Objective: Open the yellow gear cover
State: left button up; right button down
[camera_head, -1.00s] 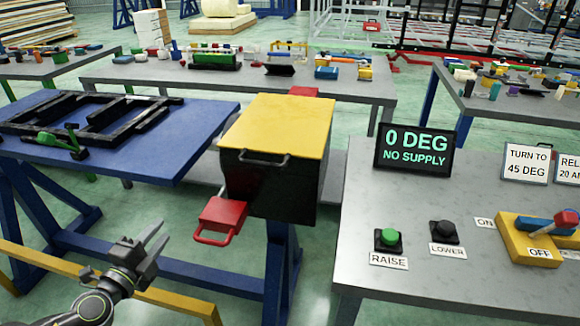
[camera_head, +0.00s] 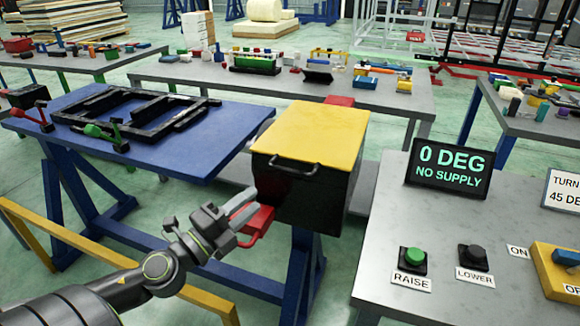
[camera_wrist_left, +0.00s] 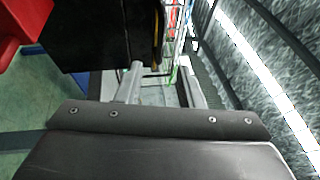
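The yellow gear cover (camera_head: 318,132) lies flat and closed on top of a black box (camera_head: 325,200). A dark bar handle (camera_head: 296,168) sits at its front edge. A red latch with a loop handle (camera_head: 262,222) is on the box's lower front left, partly hidden by my gripper. My left gripper (camera_head: 250,205) is in front of the box, below the handle, overlapping the red latch in the head view. In the left wrist view its two fingers (camera_wrist_left: 160,78) are apart; the black box (camera_wrist_left: 105,35) and red part (camera_wrist_left: 15,25) are close. My right gripper is not in view.
A blue table (camera_head: 200,150) with a black frame (camera_head: 100,115) stands left of the box. A grey table (camera_head: 390,265) on the right carries a display reading 0 DEG NO SUPPLY (camera_head: 450,168), a green RAISE button (camera_head: 413,258) and a black LOWER button (camera_head: 473,256).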

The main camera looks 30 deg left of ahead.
aim_at(290, 171)
pick_arm(q)
jog(key=shift+p+x, duration=1.25)
jog(key=shift+x, duration=4.95)
jog(key=shift+d, duration=0.1)
jog(key=shift+c, duration=0.4)
grip_shut()
